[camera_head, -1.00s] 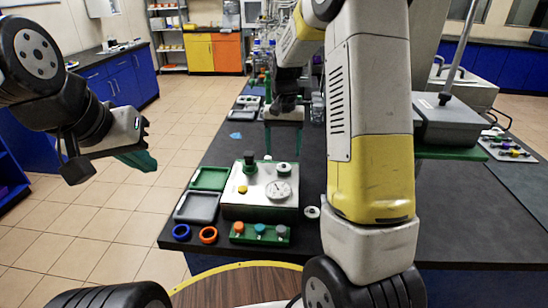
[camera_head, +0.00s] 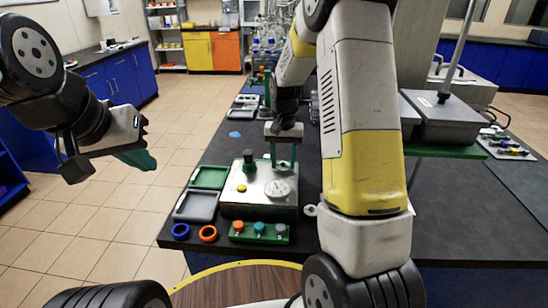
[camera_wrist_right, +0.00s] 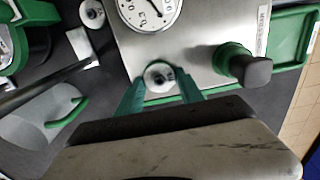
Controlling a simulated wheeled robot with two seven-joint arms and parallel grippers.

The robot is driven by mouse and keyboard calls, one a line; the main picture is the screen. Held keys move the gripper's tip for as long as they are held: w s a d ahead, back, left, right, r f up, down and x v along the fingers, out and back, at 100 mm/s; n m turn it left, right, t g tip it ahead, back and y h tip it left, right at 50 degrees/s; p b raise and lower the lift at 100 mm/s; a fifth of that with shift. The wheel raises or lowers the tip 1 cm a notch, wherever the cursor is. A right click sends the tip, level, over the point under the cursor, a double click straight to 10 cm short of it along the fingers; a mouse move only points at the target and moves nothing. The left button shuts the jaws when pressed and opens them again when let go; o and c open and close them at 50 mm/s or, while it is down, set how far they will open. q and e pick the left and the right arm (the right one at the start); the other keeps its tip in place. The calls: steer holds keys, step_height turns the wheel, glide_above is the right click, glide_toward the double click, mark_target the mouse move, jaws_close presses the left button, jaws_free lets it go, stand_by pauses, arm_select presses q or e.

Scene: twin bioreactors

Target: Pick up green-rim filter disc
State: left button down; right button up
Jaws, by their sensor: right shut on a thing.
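The green-rim filter disc (camera_wrist_right: 158,71) is a small round white piece with a green edge and dark marks in its middle. In the right wrist view it sits between the two green fingers of my right gripper (camera_wrist_right: 160,83), at the edge of the metal-topped unit (camera_wrist_right: 200,30). My right gripper (camera_head: 283,165) is shut on the disc, its fingers pointing down at the back right of the unit (camera_head: 258,208). The fingers largely hide the disc in the head view. My left gripper (camera_head: 140,150) hangs over the floor at left, away from the table; its finger gap is unclear.
A dial gauge (camera_head: 279,188) and a dark-capped green knob (camera_head: 249,160) stand close to the disc. A green tray (camera_head: 208,177), a grey tray (camera_head: 195,206), a blue ring (camera_head: 180,231) and an orange ring (camera_head: 208,233) lie left. A green rack (camera_head: 259,240) is in front.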

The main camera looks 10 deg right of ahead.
mark_target(283, 163)
steer(key=shift+r, duration=0.15)
steer(key=shift+r, duration=0.25)
step_height(283, 163, up, 3)
steer(key=shift+r, duration=0.1)
steer(key=s+a, duration=0.3)
steer(key=s, duration=0.1)
steer(key=s+a, duration=0.3)
steer(key=s, duration=0.1)
steer(key=s+a+r, duration=0.1)
steer(key=s+a, duration=0.3)
steer(key=shift+s+a+r, duration=0.1)
steer(key=shift+s+r, duration=0.1)
steer(key=shift+r, duration=1.35)
